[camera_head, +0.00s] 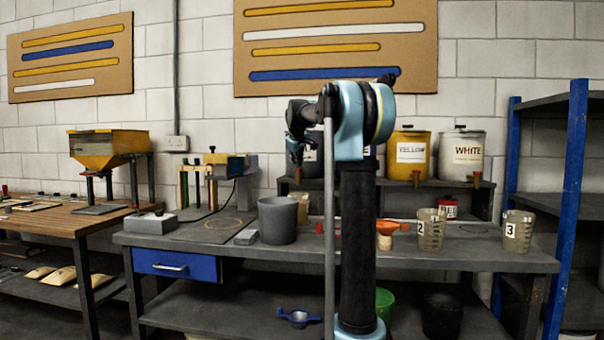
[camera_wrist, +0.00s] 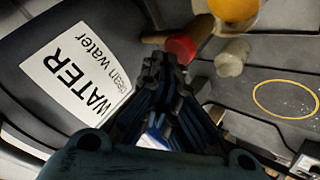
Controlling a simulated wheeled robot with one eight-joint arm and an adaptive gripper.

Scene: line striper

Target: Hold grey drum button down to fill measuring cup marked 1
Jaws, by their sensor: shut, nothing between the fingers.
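The grey drum (camera_wrist: 55,60), labelled "WATER clean water", fills the left of the wrist view. In the head view my arm hides most of it. A round red part (camera_wrist: 181,48), which looks like the button of its tap, sits by the drum's side. My gripper (camera_wrist: 160,66) is shut and empty, its fingertips close to the red part in the picture. I cannot tell if they touch. In the head view my gripper (camera_head: 296,150) is small and dark in front of the back shelf. I cannot make out a cup marked 1 in either view.
Cups marked 2 (camera_head: 430,230) and 3 (camera_head: 517,231) stand at the bench's right. A yellow drum (camera_head: 410,140) and a white drum (camera_head: 461,143) stand on the shelf. A grey bucket (camera_head: 277,220) and an orange funnel (camera_head: 387,227) are on the bench.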

